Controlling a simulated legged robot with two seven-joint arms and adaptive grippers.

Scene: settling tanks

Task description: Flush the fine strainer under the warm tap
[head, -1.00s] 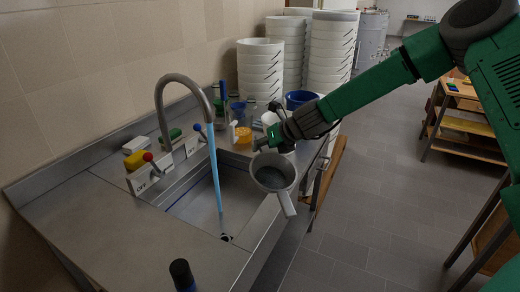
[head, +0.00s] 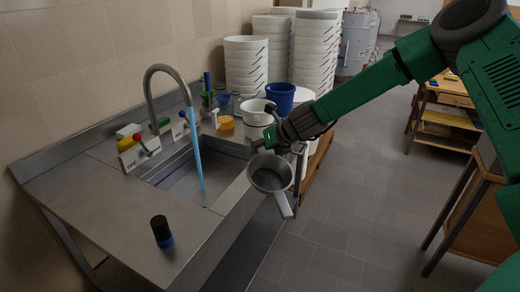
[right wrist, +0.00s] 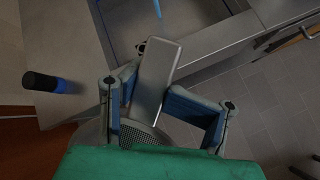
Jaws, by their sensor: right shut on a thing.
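The strainer (head: 270,174) is a round grey-white cup with a fine mesh bottom and a projecting handle or spout. My right gripper (head: 263,144) is shut on it and holds it in the air by the front edge of the sink (head: 222,185). The mesh (right wrist: 145,137) shows partly in the right wrist view; the gripped spot is unclear. A curved metal tap (head: 166,68) runs a blue stream (head: 198,160) into the sink, left of the strainer and apart from it. A red-knobbed lever (head: 143,152) and a blue-knobbed lever (head: 183,115) stand behind. My left gripper is out of view.
A black bottle-like thing with a blue base (head: 162,232) stands on the front steel counter (head: 105,205). White bucket stacks (head: 252,65), a blue bucket (head: 280,98) and a yellow-orange pot (head: 226,122) are beyond the sink.

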